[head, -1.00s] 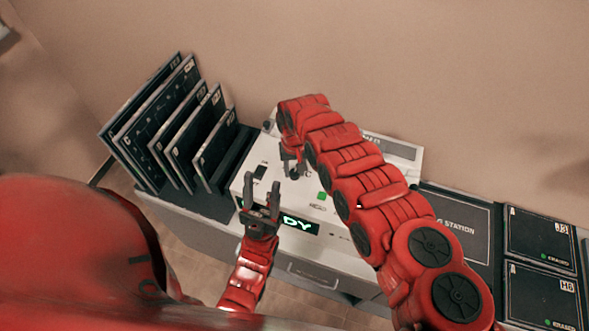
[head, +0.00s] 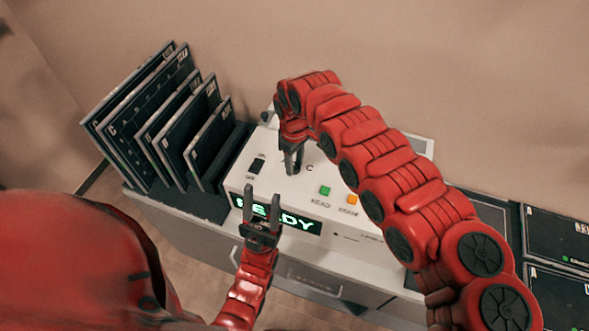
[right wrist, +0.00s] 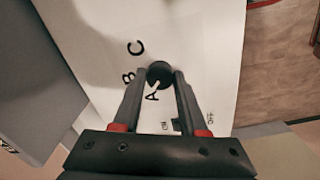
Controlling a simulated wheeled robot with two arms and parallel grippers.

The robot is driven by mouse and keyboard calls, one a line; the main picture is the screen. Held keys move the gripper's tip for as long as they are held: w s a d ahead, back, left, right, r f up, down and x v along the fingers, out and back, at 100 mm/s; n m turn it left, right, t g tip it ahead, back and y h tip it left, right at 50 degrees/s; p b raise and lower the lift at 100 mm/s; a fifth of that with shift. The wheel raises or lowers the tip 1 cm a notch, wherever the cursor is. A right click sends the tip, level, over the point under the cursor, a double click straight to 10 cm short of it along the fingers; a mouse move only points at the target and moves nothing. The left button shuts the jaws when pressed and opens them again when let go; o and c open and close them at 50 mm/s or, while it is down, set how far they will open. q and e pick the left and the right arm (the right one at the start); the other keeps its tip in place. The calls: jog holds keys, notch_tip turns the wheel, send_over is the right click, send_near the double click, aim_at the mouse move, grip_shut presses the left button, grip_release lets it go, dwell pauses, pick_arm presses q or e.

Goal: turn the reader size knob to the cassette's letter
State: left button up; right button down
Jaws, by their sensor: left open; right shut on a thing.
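The white reader (head: 310,185) stands in the middle of the head view, its green display partly covered by my left gripper. Its dark round size knob (right wrist: 159,73) shows in the right wrist view, with letters A, B and C printed beside it. A pale mark on the knob's edge appears to face A. My right gripper (head: 293,160) points down at the reader top and is shut on the knob, a finger on either side. My left gripper (head: 262,208) is open and empty in front of the display. Several dark lettered cassettes (head: 150,115) stand in a rack; which one matters is unclear.
The rack (head: 232,150) is just left of the reader. Green (head: 325,190) and orange (head: 352,199) buttons sit right of the knob. A black switch (head: 257,163) is left of it. More dark cassettes (head: 557,240) lie at the right.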

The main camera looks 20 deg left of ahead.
jog(key=shift+f+n+b, duration=0.2)
jog(key=shift+n+b, duration=0.8)
jog(key=shift+b, duration=0.1)
jog(key=shift+r+n+b, duration=0.2)
jog(key=shift+n+b, duration=0.4)
jog(key=shift+c, duration=2.2)
grip_release()
